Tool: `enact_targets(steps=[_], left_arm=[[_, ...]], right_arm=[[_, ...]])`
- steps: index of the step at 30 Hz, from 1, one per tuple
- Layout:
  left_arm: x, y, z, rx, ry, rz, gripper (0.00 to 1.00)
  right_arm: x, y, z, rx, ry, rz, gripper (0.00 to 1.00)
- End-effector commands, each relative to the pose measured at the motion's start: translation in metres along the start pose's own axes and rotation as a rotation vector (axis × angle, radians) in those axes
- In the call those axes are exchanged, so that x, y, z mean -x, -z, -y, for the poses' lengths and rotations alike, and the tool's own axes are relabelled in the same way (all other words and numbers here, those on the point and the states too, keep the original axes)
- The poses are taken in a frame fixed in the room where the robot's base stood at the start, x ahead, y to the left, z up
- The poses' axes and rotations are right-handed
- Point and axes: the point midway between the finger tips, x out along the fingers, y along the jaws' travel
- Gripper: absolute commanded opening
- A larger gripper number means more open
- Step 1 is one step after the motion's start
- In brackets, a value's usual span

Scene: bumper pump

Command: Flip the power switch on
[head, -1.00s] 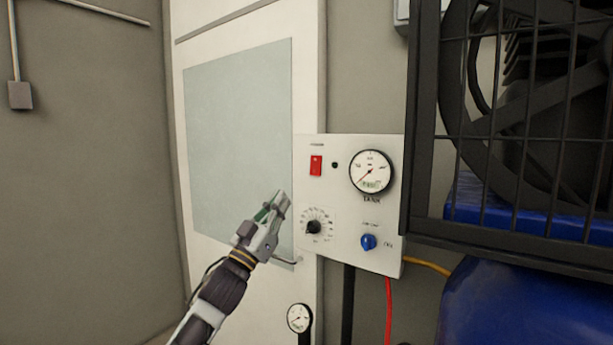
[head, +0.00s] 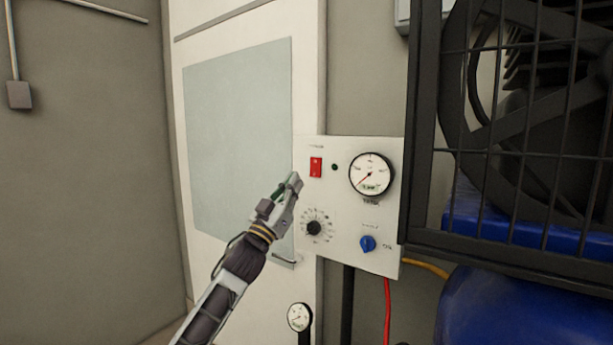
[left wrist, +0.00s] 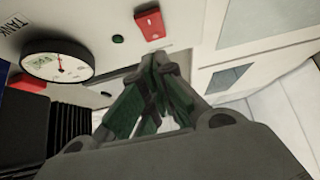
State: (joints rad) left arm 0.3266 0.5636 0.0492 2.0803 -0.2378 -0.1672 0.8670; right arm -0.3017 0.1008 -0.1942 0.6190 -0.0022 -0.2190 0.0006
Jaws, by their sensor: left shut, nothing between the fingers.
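The power switch (head: 316,167) is a red rocker at the upper left of the white control panel (head: 345,205). It also shows in the left wrist view (left wrist: 150,24), beyond my fingertips. A small dark green indicator (head: 335,167) sits just right of the switch. My left gripper (head: 296,181) is shut and empty, with its tips below and left of the switch near the panel's left edge. In the left wrist view the closed fingers (left wrist: 160,62) stand apart from the switch in the picture. Which way the rocker is set I cannot tell. My right gripper is not in view.
The panel carries a tank gauge (head: 371,175), a black dial knob (head: 314,228) and a blue knob (head: 368,243). A caged compressor fan (head: 530,110) and blue tank (head: 540,305) stand at right. A white door (head: 305,80) is behind my left arm.

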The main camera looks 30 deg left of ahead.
Motion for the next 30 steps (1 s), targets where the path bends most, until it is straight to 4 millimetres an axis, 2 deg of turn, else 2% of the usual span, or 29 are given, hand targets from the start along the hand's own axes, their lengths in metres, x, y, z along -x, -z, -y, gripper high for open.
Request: enact_targets(steps=[10, 18, 30], left_arm=[[-0.029, 0.001, 0.0, 0.001, 0.0, 0.0, 0.0], [-0.046, -0.018, 0.0, 0.001, 0.001, 0.0, 0.0], [-0.055, -0.029, 0.0, 0.001, -0.001, 0.001, 0.0]], right_arm=[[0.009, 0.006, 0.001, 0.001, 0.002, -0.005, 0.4], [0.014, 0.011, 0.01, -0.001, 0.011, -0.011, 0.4], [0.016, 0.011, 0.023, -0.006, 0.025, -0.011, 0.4]])
